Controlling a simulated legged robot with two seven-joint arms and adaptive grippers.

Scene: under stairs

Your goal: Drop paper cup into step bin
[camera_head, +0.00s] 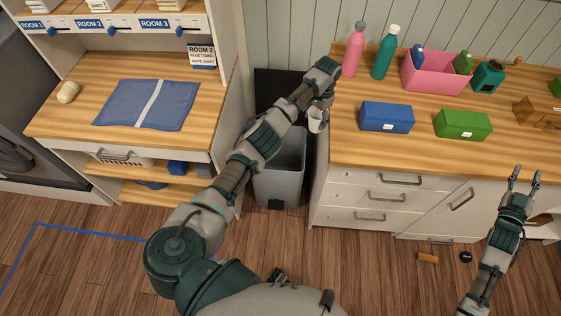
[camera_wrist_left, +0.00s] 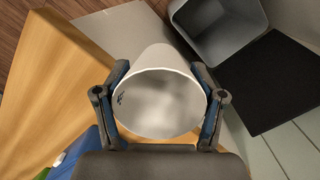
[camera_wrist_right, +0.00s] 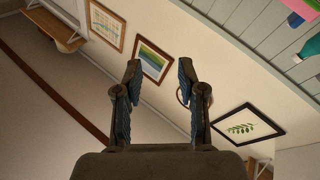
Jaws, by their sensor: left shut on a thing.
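The white paper cup (camera_head: 316,120) is held in my left gripper (camera_head: 322,100), at the left edge of the right counter. In the left wrist view the cup (camera_wrist_left: 160,98) sits between both fingers, its round opening towards the camera. The grey step bin (camera_head: 280,175) stands on the floor between the two counters, open at the top, with a dark pedal at its foot. The bin (camera_wrist_left: 220,30) also shows in the left wrist view, beyond the cup and to its right.
The right counter (camera_head: 370,155) carries a blue box (camera_head: 386,117), a green box (camera_head: 463,124), a pink bin (camera_head: 435,75) and bottles. The left counter (camera_head: 75,120) holds a folded blue towel (camera_head: 148,104). Small items lie on the floor near the right arm.

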